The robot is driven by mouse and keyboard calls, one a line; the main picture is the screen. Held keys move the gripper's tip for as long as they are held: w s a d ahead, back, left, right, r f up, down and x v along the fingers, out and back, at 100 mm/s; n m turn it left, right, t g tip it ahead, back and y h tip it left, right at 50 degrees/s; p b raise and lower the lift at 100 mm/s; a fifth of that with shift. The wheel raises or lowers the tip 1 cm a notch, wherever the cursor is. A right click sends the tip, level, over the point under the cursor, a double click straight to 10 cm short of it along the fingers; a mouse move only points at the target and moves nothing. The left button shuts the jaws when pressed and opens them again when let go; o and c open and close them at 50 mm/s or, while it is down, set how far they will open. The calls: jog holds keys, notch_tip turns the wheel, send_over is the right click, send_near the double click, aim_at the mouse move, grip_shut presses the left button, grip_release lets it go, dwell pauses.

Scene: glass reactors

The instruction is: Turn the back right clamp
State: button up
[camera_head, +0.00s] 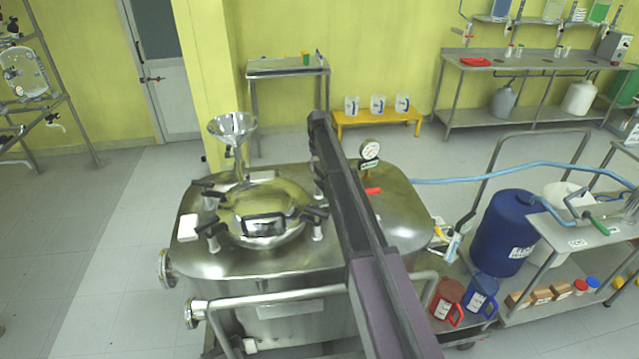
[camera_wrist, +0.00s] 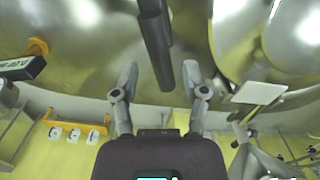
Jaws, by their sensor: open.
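The steel reactor (camera_head: 355,225) carries a domed round lid (camera_head: 262,205) with dark-handled clamps around its rim. The front right clamp (camera_head: 315,213) and back left clamp (camera_head: 205,184) show in the head view. The back right clamp is mostly hidden behind my arm there. In the wrist view a dark clamp handle (camera_wrist: 158,45), apparently that of the back right clamp, reaches down between my fingers. My gripper (camera_wrist: 160,68) is open, with one finger on each side of the handle. I cannot tell whether either finger touches it. My gripper is hidden in the head view.
A funnel (camera_head: 233,130) stands at the reactor's back left, and a pressure gauge (camera_head: 369,150) with a red lever (camera_head: 373,190) at its right. A white block (camera_head: 188,227) sits at the left. A blue barrel (camera_head: 508,232) stands on the right, and an orange bench (camera_head: 378,118) behind.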

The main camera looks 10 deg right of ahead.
aim_at(318, 180)
jog(key=shift+f+b, duration=2.6)
jog(key=shift+f, duration=0.25)
jog(key=shift+c, duration=0.2)
